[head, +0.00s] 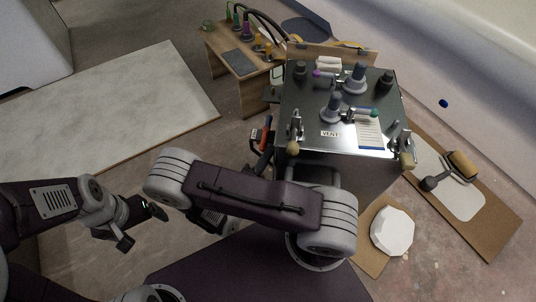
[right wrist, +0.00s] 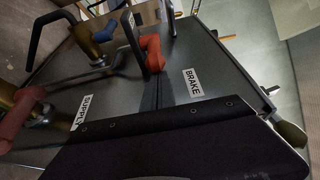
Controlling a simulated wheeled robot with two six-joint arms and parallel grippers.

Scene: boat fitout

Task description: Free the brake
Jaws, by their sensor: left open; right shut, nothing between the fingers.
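In the right wrist view a dark panel (right wrist: 215,85) carries the white labels BRAKE (right wrist: 193,82) and SUPPLY (right wrist: 80,112). A red handle (right wrist: 150,50) stands left of and above the BRAKE label. A second red handle (right wrist: 14,118) is at the left edge near SUPPLY. My right gripper (right wrist: 157,80) appears as dark closed fingers just below the first red handle. It looks empty; whether it touches the handle I cannot tell. In the head view, red (head: 266,135) shows at the cabinet's left side. My left gripper (head: 141,227) is open and empty over the floor.
The metal cabinet top (head: 310,108) holds several valves and a VENT label (head: 331,133). A wooden bench (head: 222,45) with bottles stands behind. The left floor is mostly clear.

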